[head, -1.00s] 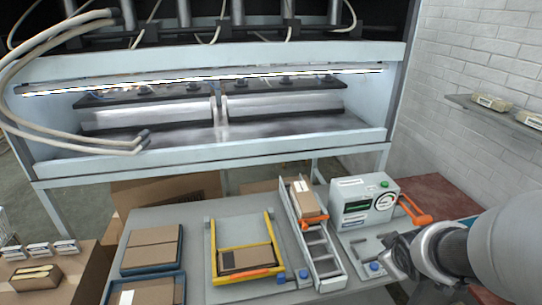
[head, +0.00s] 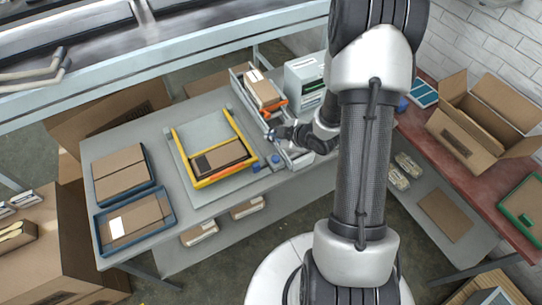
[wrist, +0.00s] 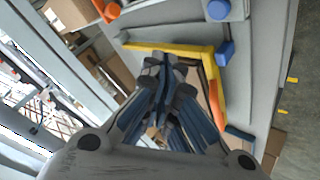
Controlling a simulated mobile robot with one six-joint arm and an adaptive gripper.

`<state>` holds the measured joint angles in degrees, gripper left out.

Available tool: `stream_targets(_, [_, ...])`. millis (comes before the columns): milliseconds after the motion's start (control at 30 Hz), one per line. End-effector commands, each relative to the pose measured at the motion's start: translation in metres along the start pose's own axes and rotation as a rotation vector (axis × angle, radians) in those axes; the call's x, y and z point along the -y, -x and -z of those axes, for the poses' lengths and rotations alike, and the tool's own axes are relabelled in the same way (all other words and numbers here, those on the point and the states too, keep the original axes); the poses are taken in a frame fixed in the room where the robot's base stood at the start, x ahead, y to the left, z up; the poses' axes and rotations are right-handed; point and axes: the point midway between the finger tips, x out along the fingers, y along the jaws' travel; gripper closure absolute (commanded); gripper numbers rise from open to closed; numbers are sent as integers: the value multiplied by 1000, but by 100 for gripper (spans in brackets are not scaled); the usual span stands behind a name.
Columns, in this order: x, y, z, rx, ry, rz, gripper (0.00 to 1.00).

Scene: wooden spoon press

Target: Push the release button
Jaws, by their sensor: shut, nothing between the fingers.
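My gripper (head: 270,137) is shut and empty above the table, at the lower part of the sloped chute. Its closed blue-grey fingers show in the wrist view (wrist: 163,68). A round blue button (head: 275,158) sits just below the gripper in the head view, between the chute and the yellow frame. A blue button in the wrist view (wrist: 218,10) stands clear of the fingers, to their upper right. No label shows which button is the release. The chute (head: 241,88) holds brown boxes (head: 263,90) behind an orange gate (head: 275,108).
A yellow frame (head: 178,146) holds a brown box (head: 222,156). Blue trays (head: 99,222) with cardboard stand at the table's left. A red table (head: 423,138) with an open carton (head: 470,122) is at right.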

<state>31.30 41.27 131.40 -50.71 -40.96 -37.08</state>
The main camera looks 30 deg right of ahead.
Motion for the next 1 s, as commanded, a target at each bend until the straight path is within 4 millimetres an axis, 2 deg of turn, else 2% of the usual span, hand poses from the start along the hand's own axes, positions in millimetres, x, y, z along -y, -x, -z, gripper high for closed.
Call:
stream_targets(367, [5,-6,-5,1,-1,0,100])
stream_targets(1000, [44,-60,-44,2,-1,0,100])
